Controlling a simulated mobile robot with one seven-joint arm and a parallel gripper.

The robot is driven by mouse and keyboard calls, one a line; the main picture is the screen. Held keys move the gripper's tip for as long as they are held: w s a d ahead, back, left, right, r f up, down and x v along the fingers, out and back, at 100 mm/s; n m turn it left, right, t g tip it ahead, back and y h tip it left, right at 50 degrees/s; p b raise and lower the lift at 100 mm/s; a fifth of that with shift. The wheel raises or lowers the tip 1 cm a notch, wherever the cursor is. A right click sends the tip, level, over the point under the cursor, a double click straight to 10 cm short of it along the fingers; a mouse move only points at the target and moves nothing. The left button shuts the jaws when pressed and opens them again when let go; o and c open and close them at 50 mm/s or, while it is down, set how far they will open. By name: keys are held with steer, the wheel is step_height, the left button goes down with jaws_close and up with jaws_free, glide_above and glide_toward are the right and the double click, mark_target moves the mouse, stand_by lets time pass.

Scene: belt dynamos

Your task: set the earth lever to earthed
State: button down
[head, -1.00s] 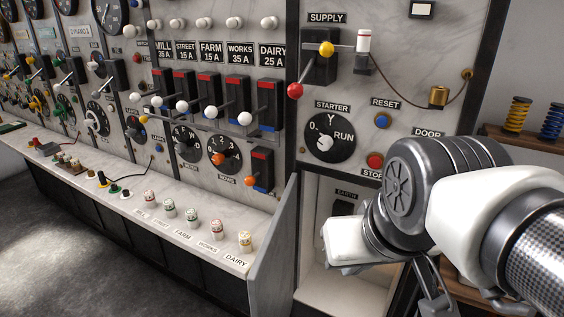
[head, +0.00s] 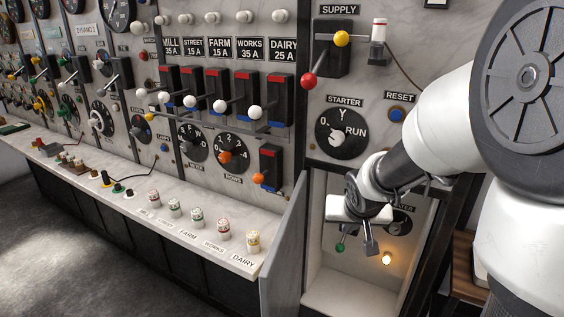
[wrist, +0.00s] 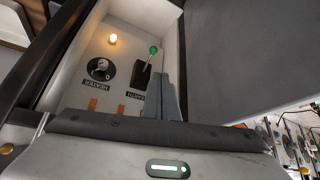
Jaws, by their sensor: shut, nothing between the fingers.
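The earth lever shows in the head view as a green knob (head: 340,247) low in the open cabinet, just left of my gripper (head: 371,246). In the wrist view, which is upside down, the green lever knob (wrist: 154,49) stands at the end of a thin rod on a black slotted plate (wrist: 142,75), beside an upside-down EARTH label. The knob end hangs down in the head view. My gripper (wrist: 160,98) is shut and empty, with its fingers beside the lever. Contact cannot be told. My gripper's body hides the plate in the head view.
A black rotary heater knob (wrist: 101,68) is beside the lever. A lit lamp (head: 386,258) glows below it. The open cabinet door (head: 283,250) stands left of my gripper. The starter dial (head: 340,133) is above on the panel, and the cabinet floor is clear.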

steer(key=w+d+f+m+t+y+b, duration=0.1)
steer(key=w+f+b, duration=0.15)
steer(key=f, duration=0.45)
steer(key=w+d+f+m+y+b, duration=0.1)
steer(key=w+d+f+m, duration=0.15)
steer(key=f, duration=0.45)
steer(key=m+t+b, duration=0.8)
steer(key=m, duration=0.5)
glide_toward(344, 237)
steer(key=s+d+f, duration=0.3)
steer(key=d, duration=0.3)
steer(key=shift+a+f+y, duration=0.2)
steer(key=shift+y, duration=0.1)
steer(key=b+x, duration=0.2)
steer(key=x, duration=0.8)
steer(key=a, duration=0.1)
steer(key=s+a, duration=0.1)
steer(key=a, duration=0.1)
steer(key=shift+s+a+r, duration=0.25)
steer(key=shift+a+r, duration=0.1)
steer(key=shift+r, duration=0.05)
